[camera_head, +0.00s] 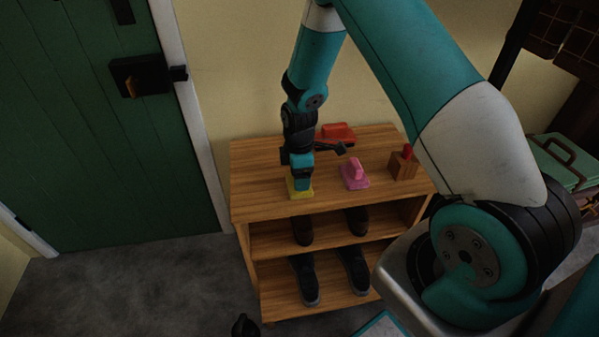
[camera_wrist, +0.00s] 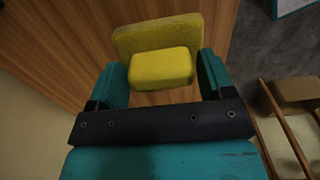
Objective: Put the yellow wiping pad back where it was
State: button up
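The yellow wiping pad (camera_head: 300,191) is at the front left of the wooden shelf's top (camera_head: 262,160). I cannot tell whether it rests on the wood or is just above it. My gripper (camera_head: 301,180) points down over it. In the wrist view, the pad's flat plate (camera_wrist: 157,32) shows behind its raised block handle (camera_wrist: 161,69). The lower part of the plate is hidden behind the handle.
A pink pad (camera_head: 355,176) stands right of my gripper, with a wooden block with a red top (camera_head: 403,162) farther right. Shoes (camera_head: 305,279) fill the lower shelves. The top's left end is clear.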

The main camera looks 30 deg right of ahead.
jog(key=shift+o, duration=1)
jog(key=shift+f, duration=0.15)
notch_tip(320, 180, up, 17)
jog(key=p, duration=0.3)
jog(key=s+a+r+m+y, duration=0.2)
jog(key=s+a+r+m, duration=0.1)
jog(key=s+a+r, duration=0.7)
jog(key=s+a+r+m+y, duration=0.1)
jog(key=s+a+r, duration=0.1)
jog(key=s, duration=0.5)
jog(key=s+a+r+m+y, duration=0.1)
jog(key=s+a+r+m, duration=0.1)
jog(key=s+a, duration=0.3)
jog(key=s+r, duration=0.1)
jog(key=s, duration=0.1)
jog(key=shift+s+a+r, duration=0.25)
jog(key=shift+s+r, duration=0.05)
jog(key=shift+s, duration=0.05)
